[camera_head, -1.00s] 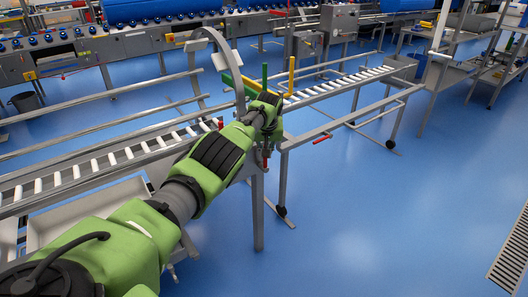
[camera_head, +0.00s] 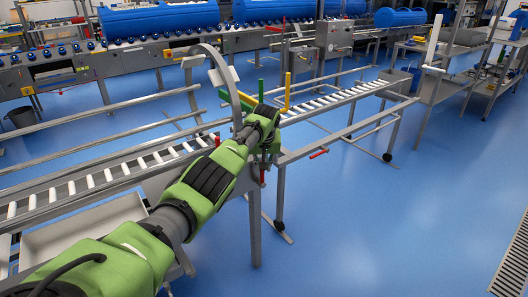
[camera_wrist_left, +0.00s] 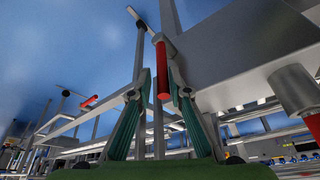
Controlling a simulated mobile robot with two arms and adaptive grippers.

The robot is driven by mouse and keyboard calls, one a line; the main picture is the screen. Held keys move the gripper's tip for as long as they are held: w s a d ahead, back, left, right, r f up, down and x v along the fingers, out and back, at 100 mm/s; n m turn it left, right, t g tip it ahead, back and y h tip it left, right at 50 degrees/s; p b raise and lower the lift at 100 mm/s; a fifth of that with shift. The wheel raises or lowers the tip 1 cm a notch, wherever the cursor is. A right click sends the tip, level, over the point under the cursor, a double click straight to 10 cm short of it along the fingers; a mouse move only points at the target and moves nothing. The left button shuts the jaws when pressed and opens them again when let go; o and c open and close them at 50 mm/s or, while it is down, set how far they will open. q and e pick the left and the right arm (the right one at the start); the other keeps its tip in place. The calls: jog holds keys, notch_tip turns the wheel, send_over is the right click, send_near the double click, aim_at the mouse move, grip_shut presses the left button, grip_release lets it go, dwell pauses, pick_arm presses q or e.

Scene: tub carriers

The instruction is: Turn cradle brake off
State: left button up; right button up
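My left gripper (camera_head: 268,138) is at the corner post of the roller conveyor frame, its fingers largely hidden behind my wrist in the head view. In the left wrist view the two green-padded fingers (camera_wrist_left: 158,90) stand apart. A red handle (camera_wrist_left: 163,65) reaches down towards the gap between the fingertips, close to the right one. I cannot tell whether it touches. In the head view a red handle (camera_head: 262,173) hangs just below my gripper. Nothing marks which handle is the cradle brake. My right gripper is in neither view.
Another red handle (camera_head: 318,153) sits on the frame to the right, and a red piece (camera_head: 217,140) lies left of my wrist. A curved metal arch (camera_head: 232,85), a green post (camera_head: 261,90) and a yellow post (camera_head: 287,90) rise near my gripper. Blue floor is free at right.

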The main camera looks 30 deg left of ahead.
pick_arm(q)
jog(key=v, duration=1)
jog(key=shift+s+r, duration=0.15)
jog(key=shift+r, duration=0.05)
